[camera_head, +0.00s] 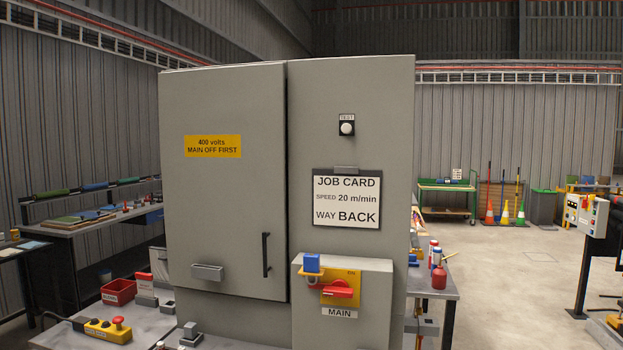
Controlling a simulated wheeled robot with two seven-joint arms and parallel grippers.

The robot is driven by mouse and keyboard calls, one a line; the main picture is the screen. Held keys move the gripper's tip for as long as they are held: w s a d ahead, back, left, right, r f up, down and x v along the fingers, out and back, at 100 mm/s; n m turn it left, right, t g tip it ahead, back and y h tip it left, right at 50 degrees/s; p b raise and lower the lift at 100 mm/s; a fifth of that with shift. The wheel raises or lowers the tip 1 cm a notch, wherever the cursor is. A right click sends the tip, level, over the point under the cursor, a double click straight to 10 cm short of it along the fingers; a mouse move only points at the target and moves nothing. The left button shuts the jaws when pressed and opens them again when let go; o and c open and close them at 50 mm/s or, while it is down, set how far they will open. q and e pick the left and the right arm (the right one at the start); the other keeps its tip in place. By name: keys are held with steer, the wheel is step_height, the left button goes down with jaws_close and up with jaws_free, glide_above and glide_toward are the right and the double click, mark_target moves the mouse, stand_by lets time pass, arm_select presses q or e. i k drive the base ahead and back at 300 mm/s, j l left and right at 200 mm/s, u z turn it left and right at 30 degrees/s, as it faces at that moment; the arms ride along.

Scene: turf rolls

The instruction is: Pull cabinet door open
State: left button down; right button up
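The grey cabinet door (225,200) fills the left part of a tall grey cabinet (350,100). It carries a yellow label (213,146) reading "400 volts MAIN OFF FIRST". A black vertical bar handle (266,255) sits near its lower right edge. A small grey box-like fitting (207,272) is at its lower left. The door looks shut, with a thin dark gap along its right edge. To its right, the main switch has a red handle (339,290) lying roughly level on a yellow plate, with a blue block (312,263) beside it. Neither gripper is in view.
A job card (347,198) and a test button (346,128) are on the right panel. A yellow control box (108,330) with a red button and a red bin (118,292) lie at lower left.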

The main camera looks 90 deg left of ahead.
mark_target(223, 130)
steer(key=u, duration=3.3)
